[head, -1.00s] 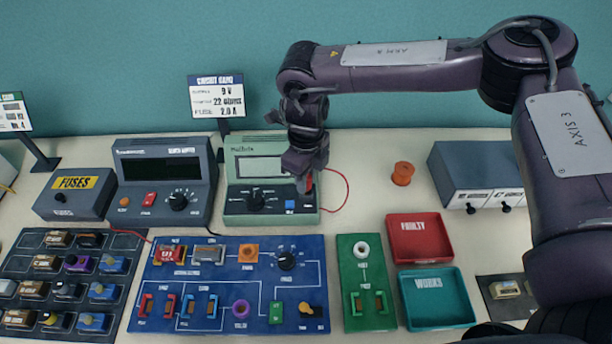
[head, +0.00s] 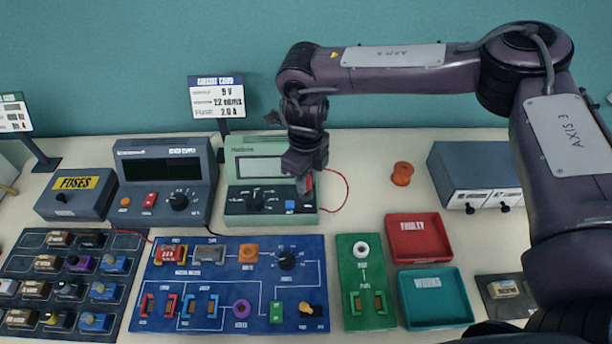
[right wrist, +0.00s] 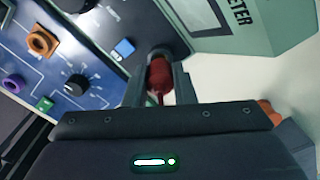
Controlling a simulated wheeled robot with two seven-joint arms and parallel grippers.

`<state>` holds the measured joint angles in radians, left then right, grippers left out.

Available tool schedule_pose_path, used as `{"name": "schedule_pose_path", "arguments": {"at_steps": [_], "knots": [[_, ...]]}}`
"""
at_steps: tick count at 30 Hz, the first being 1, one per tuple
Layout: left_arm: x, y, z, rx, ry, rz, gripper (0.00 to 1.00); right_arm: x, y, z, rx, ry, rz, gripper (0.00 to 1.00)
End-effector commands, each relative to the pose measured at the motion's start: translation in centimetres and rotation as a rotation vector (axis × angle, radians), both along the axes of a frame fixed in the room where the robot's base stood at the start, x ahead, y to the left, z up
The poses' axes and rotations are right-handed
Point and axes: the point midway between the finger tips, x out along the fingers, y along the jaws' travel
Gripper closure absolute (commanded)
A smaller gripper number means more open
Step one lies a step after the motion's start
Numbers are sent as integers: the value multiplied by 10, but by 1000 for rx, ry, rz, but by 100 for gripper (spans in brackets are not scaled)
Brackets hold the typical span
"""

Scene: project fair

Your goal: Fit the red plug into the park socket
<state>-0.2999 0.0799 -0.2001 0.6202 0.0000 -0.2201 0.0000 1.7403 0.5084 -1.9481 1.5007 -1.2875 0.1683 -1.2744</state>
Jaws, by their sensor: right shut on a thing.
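My right gripper (head: 304,188) is shut on the red plug (head: 308,181), at the right part of the pale green multimeter (head: 238,152). In the right wrist view the red plug (right wrist: 160,78) sits between the two fingers, with its far end against a grey ring at the edge of the meter's dark panel. I cannot tell whether this ring is the park socket or whether the plug is in it. A red lead (head: 347,190) loops from behind the gripper to the right. My left gripper is not in view.
A blue button (head: 290,205) and a dial (head: 255,200) are close left of the gripper. The blue circuit board (head: 225,262) lies in front. An orange spool (head: 402,173) and the red tray (head: 420,258) are to the right, with bare table between.

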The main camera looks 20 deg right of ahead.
Motion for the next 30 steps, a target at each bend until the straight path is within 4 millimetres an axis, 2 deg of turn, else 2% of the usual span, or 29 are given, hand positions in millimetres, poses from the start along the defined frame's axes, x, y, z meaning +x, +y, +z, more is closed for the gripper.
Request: {"name": "schedule_pose_path", "arguments": {"at_steps": [30], "knots": [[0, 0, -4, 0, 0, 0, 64, 0, 0, -7, 0, -1, 0, 100]]}}
